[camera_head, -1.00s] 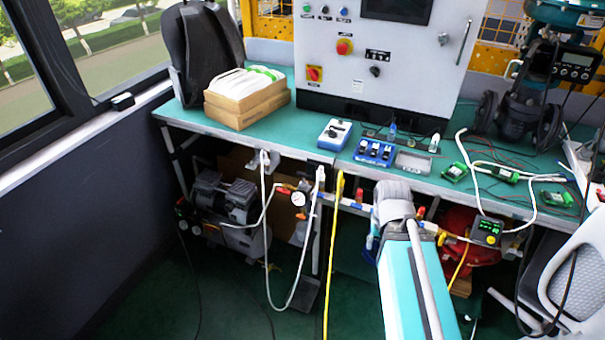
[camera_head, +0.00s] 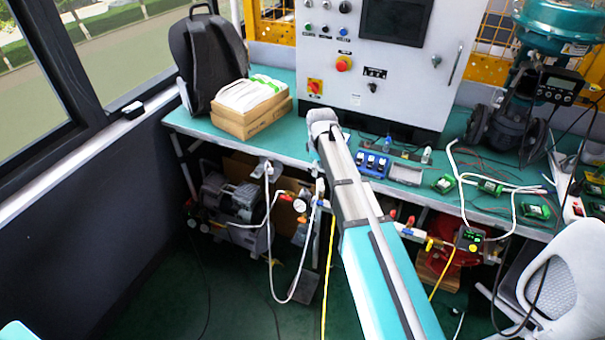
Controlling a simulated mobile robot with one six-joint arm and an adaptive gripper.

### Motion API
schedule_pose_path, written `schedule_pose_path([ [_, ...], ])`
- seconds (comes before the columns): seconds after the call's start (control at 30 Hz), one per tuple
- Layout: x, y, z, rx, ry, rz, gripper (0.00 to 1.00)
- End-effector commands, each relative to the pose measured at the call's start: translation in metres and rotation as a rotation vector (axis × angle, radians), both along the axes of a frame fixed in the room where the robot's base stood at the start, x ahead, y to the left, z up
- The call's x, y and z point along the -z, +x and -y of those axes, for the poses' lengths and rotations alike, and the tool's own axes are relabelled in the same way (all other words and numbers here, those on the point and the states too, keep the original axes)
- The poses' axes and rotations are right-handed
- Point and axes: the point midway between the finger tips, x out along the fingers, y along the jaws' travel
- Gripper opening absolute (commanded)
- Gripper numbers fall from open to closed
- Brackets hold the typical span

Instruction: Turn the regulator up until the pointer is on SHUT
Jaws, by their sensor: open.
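A small round white gauge (camera_head: 299,205) shows on the air line under the bench's front edge, with red and blue fittings beside it. It seems to belong to the regulator, but I cannot make out a knob. The teal valve actuator (camera_head: 562,22) stands at the back right, with a dark positioner with a display (camera_head: 558,88) on it. No pointer or SHUT mark can be read. My arm reaches up from the lower right, and its far end is over the bench's front edge, right of the gauge. My gripper is not visible beyond the arm's end.
A compressor (camera_head: 230,205) sits underneath. Hoses hang at the front. A white chair (camera_head: 555,285) stands right.

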Motion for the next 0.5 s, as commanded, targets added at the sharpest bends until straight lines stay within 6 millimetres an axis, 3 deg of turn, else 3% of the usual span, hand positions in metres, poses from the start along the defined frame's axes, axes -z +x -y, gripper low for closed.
schedule_pose_path([
  [0.03,-0.013,0.016,-0.015,-0.049,0.0,0.0,0.49],
  [0.2,-0.024,0.033,-0.041,-0.166,0.0,0.0,0.49],
  [0.5,-0.025,0.036,-0.048,-0.203,0.0,0.0,0.49],
])
